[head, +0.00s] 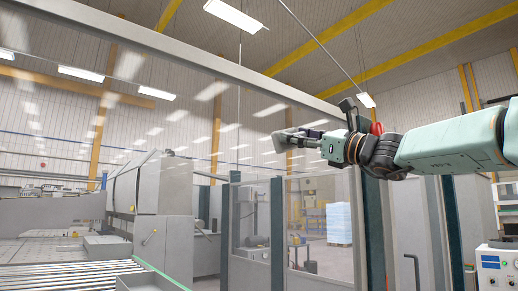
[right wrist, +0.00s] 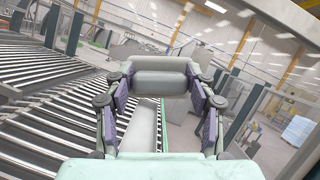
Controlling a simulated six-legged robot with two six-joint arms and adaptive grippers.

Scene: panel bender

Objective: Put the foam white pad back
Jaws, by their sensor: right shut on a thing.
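My right gripper (head: 302,138) is raised high, in front of the glass enclosure, with its arm coming in from the right. In the right wrist view the pad (right wrist: 160,83) lies across between the two purple-lined fingers of the gripper (right wrist: 160,98), with a finger at each end. The pad is in the air and touches nothing but the fingers, as far as I can see. My left gripper is out of view.
A roller conveyor (head: 75,277) with a green edge runs at the lower left, beside a grey machine (head: 163,198). Glass panels (head: 250,215) in dark frames stand below my gripper. A white control unit (head: 497,265) is at the lower right.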

